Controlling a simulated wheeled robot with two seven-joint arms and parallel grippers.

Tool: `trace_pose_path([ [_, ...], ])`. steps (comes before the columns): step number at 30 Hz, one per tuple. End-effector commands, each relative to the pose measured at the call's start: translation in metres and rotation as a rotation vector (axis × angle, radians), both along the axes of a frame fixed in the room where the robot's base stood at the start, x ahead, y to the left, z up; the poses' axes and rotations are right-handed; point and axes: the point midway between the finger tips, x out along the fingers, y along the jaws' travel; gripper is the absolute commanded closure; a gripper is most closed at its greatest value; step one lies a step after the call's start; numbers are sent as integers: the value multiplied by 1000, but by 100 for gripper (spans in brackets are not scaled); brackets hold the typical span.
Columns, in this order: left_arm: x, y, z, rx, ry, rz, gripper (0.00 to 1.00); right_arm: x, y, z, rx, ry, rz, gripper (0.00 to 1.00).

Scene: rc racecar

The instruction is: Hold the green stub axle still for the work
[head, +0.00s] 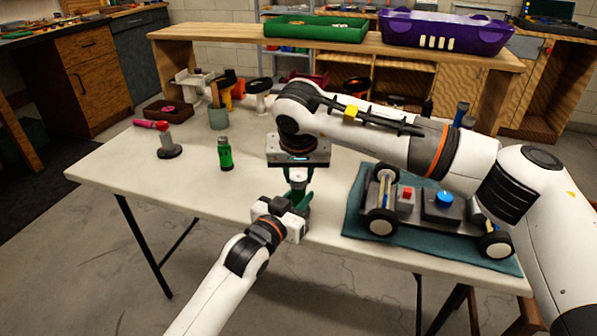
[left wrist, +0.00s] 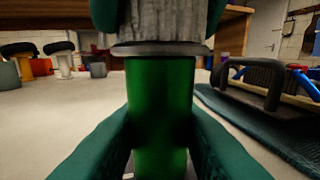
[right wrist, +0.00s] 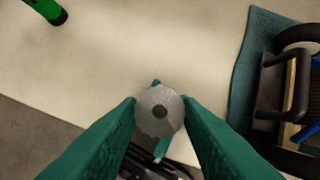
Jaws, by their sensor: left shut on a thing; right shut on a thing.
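The green stub axle (left wrist: 160,110) stands upright between the green fingers of my left gripper (left wrist: 160,150), which is shut on its green body. A grey ribbed part (left wrist: 160,22) sits on top of it above a thin flange. In the head view both grippers meet near the table's front edge, the right (head: 298,178) above the left (head: 303,204), and mostly hide the axle.
A car chassis with black wheels (head: 382,222) lies on a teal mat (head: 355,212) at right, close to my grippers. A green cylinder (head: 225,155) and a grey stand (head: 168,147) are at left. Bins are on the shelf behind. The table's (head: 120,172) left front is clear.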

Motion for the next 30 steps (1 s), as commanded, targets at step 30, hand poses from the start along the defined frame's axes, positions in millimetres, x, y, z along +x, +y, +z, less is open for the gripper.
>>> trace_pose_path([
  [30, 0, 0, 0, 0, 0, 0, 97, 3, 7, 1, -3, 0, -689, 90],
])
